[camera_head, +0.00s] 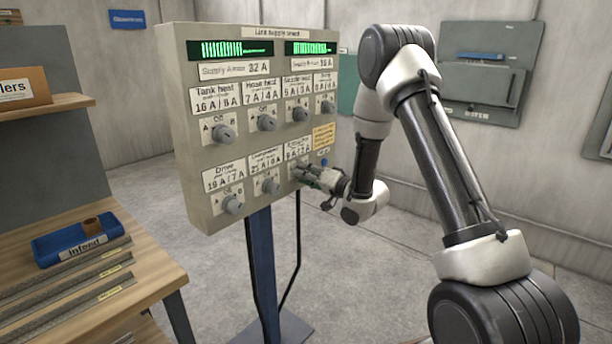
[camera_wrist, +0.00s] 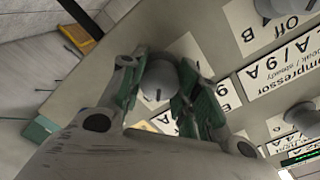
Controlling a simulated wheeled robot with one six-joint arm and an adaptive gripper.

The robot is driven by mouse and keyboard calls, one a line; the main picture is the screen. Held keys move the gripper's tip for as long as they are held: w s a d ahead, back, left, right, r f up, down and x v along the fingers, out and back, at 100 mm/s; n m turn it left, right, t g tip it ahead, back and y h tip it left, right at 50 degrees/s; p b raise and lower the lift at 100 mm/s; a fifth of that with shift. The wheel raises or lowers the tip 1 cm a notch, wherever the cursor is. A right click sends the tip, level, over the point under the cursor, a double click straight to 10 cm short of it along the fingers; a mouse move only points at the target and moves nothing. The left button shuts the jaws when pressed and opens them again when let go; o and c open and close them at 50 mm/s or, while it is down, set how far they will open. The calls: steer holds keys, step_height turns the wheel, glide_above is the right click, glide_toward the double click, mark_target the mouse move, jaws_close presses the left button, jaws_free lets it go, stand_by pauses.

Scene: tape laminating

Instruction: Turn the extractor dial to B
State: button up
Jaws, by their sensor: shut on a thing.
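The grey panel (camera_head: 180,60) stands on a blue post and carries rows of labelled dials. The extractor label (camera_head: 298,148) is at the right end of the bottom row. My gripper (camera_head: 306,172) is at the dial below that label and covers it in the head view. In the wrist view, the grey round extractor dial (camera_wrist: 158,78) sits between the two green-padded fingers of my gripper (camera_wrist: 160,92), which is shut on it. A dark pointer line shows on the dial. The fingers hide most of its scale, so I cannot tell its setting.
The compressor dial (camera_head: 270,186) is close on the left, and the drive dial (camera_head: 233,204) is beyond it. A wooden bench (camera_head: 150,265) with a blue infeed tray (camera_head: 50,246) stands at left.

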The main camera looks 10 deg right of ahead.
steer(key=o, duration=1.1)
steer(key=shift+w+r, duration=0.15)
steer(key=shift+r, duration=0.05)
steer(key=shift+c, duration=0.2)
steer(key=shift+f, duration=0.1)
steer(key=shift+d, duration=0.1)
steer(key=v, duration=1.2)
